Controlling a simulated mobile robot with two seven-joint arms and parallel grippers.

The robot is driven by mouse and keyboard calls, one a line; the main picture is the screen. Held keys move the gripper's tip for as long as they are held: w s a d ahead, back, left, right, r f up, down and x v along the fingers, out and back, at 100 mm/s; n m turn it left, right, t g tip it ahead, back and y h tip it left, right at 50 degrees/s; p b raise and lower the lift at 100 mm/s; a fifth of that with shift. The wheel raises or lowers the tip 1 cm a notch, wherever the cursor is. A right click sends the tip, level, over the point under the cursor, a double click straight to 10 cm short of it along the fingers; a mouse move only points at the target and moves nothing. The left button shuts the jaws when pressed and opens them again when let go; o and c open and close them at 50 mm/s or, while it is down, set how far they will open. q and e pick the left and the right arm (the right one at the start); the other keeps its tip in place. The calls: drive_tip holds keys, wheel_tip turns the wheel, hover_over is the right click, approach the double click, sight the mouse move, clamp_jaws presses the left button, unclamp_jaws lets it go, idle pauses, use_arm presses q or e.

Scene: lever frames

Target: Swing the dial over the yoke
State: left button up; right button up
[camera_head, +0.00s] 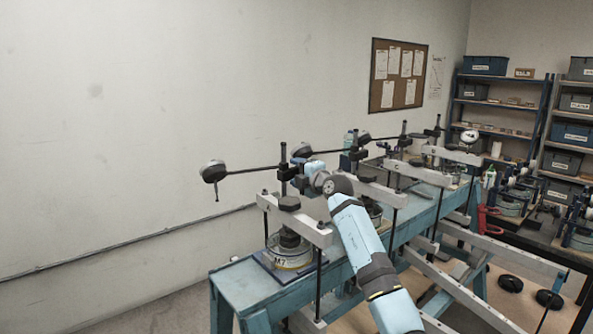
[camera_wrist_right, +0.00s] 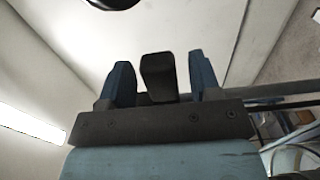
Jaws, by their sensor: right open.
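The dial (camera_head: 213,172) is a dark round gauge with a thin stem hanging down, on a rod that runs from an upright post (camera_head: 283,160) on the nearest lever frame, labelled M7. It hangs out to the left, clear of the yoke. The yoke (camera_head: 295,218) is a pale crossbar with a dark round cap, below the post. My right gripper (camera_head: 299,163) is beside the post near the rod's clamp. In the wrist view its open blue fingers (camera_wrist_right: 161,82) stand either side of a dark block (camera_wrist_right: 158,72); contact cannot be told. My left gripper is not visible.
More lever frames with posts and dials line the blue bench (camera_head: 245,287) to the right. Shelves with bins (camera_head: 486,65) stand at the back right. The wall (camera_head: 100,130) side at left is open.

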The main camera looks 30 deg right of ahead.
drive_tip(key=shift+w, duration=0.35)
clamp_jaws()
